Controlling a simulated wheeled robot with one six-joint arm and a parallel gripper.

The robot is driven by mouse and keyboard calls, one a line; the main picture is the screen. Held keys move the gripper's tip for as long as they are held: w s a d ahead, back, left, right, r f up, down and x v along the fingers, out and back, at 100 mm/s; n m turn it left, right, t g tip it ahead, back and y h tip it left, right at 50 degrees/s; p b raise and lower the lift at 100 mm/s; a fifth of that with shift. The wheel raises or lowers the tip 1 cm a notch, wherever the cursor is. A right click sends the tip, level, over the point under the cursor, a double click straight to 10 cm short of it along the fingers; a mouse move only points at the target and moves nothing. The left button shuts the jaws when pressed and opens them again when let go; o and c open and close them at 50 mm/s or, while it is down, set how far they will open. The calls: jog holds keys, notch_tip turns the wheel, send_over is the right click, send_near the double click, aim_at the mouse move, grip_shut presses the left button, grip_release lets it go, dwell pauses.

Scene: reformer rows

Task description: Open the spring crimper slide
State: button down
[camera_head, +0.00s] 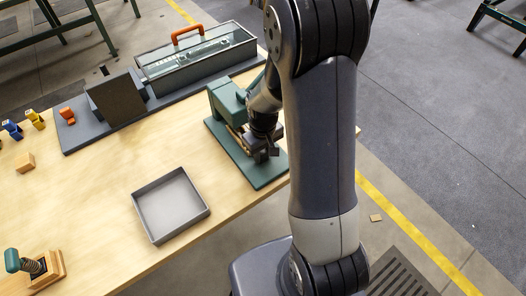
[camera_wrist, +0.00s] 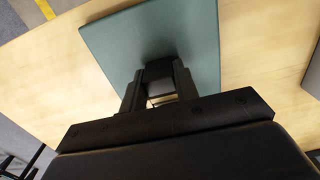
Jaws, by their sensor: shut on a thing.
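The green spring crimper (camera_head: 224,100) stands on its green base plate (camera_head: 222,150) near the table's right edge. My gripper (camera_head: 262,152) is low over the plate at the crimper's front right, partly hidden by my arm. In the wrist view my gripper (camera_wrist: 158,80) is shut on a dark block, seemingly the crimper slide (camera_wrist: 158,70), above the green plate (camera_wrist: 160,30). My arm and hand hide much of the crimper, so how far the slide is drawn out cannot be told.
A grey tray (camera_head: 171,238) lies on the wooden table in front. A long glass-topped box with an orange handle (camera_head: 187,32) and a dark slanted panel (camera_head: 116,98) stand behind. A small green-knobbed device (camera_head: 40,266) is at front left. The table between is clear.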

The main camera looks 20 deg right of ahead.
aim_at(277, 176)
jog(key=shift+s+d+b, duration=0.25)
jog(key=shift+s+d, duration=0.1)
jog(key=shift+s, duration=0.8)
jog(key=shift+s+d+b, duration=0.25)
jog(key=shift+s+d, duration=0.15)
jog(key=shift+s, duration=0.7)
jog(key=shift+s+d+b, duration=0.25)
jog(key=shift+s+d, duration=0.1)
jog(key=shift+s, duration=0.8)
jog(key=c, duration=1.1)
grip_release()
notch_tip(277, 176, up, 11)
jog(key=shift+f, duration=0.1)
jog(key=shift+f, duration=0.15)
